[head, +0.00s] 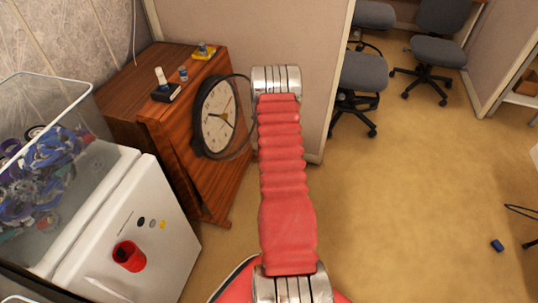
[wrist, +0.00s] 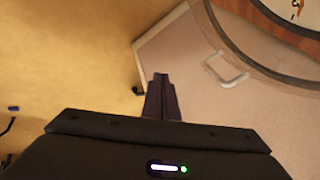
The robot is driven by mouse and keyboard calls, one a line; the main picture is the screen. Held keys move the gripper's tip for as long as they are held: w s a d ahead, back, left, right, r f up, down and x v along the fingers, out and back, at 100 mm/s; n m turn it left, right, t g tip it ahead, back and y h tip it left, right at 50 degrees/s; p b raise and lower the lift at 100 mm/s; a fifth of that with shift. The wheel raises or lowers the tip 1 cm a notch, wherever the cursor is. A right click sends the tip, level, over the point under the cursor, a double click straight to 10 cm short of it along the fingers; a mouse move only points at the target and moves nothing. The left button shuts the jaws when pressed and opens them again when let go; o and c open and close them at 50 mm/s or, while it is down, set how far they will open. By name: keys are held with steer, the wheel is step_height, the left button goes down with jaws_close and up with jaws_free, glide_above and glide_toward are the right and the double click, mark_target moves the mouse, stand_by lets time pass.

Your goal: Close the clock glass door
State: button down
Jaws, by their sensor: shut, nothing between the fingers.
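The round clock (head: 217,116), with a pale face and dark rim, is on the front of a wooden cabinet (head: 178,138) in the head view. Its glass door (head: 252,112) is a thin ring standing ajar to the right of the face, partly hidden by my arm. In the wrist view the door's curved rim (wrist: 235,47) crosses the upper right, with a bit of the clock face (wrist: 297,12) beyond. My gripper (wrist: 161,80) is shut and empty, left of the rim with a gap between them in the picture. In the head view my arm hides it.
A beige partition (head: 235,35) stands behind the cabinet. Small items, including a black-based one (head: 166,91), sit on the cabinet top. Office chairs (head: 362,72) are behind. Carpet (head: 420,190) at right is mostly clear.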

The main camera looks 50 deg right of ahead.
steer(key=s+a+r, duration=0.3)
steer(key=s+r, duration=0.4)
steer(key=r, duration=0.2)
steer(key=shift+s+a, duration=0.15)
steer(key=shift+a, duration=0.2)
stand_by(0.8)
